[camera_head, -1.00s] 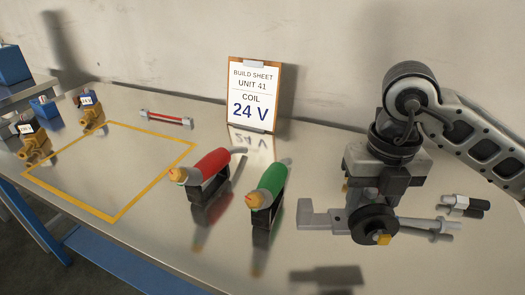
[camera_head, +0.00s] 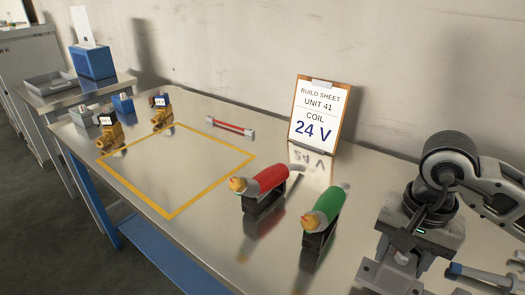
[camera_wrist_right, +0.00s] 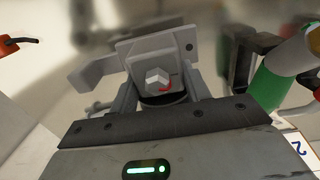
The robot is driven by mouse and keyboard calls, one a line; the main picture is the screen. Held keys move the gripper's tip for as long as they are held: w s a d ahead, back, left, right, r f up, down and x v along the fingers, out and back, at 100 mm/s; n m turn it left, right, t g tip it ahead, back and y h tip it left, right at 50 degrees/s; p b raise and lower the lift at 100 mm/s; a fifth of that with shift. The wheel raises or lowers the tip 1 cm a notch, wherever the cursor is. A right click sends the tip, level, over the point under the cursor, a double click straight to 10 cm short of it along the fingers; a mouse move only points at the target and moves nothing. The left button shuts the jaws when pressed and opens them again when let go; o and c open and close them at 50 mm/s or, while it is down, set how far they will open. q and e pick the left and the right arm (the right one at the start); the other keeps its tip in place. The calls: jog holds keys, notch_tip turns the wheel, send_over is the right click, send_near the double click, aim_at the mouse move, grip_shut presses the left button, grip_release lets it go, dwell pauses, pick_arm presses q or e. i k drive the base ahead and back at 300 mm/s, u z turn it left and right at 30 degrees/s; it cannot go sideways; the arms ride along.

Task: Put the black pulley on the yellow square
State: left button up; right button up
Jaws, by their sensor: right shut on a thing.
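The yellow square (camera_head: 212,187) is a taped outline on the metal table, left of centre in the head view; its inside is bare. My right gripper (camera_head: 394,276) is at the lower right, well right of the square, and its lower part is cut by the picture edge. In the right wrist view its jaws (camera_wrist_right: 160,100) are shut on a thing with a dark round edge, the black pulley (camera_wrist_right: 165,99). A grey plate with a pale hex nut and red mark (camera_wrist_right: 157,79) shows just beyond it. The pulley is hidden in the head view. My left gripper is not in view.
A red-handled tool (camera_head: 268,180) and a green-handled tool (camera_head: 325,207) on black stands lie between gripper and square. Two brass valves (camera_head: 112,135) (camera_head: 162,116) stand along the square's far left side. A red rod (camera_head: 230,127) and a build sheet (camera_head: 319,114) are behind.

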aim_at(175, 165)
jog(key=k, duration=0.65)
jog(key=u, duration=0.9)
jog(key=i, duration=0.75)
jog(key=u, duration=0.8)
jog(key=i, duration=1.15)
jog(key=z, duration=0.8)
jog(key=i, duration=0.35)
jog(key=z, duration=0.3)
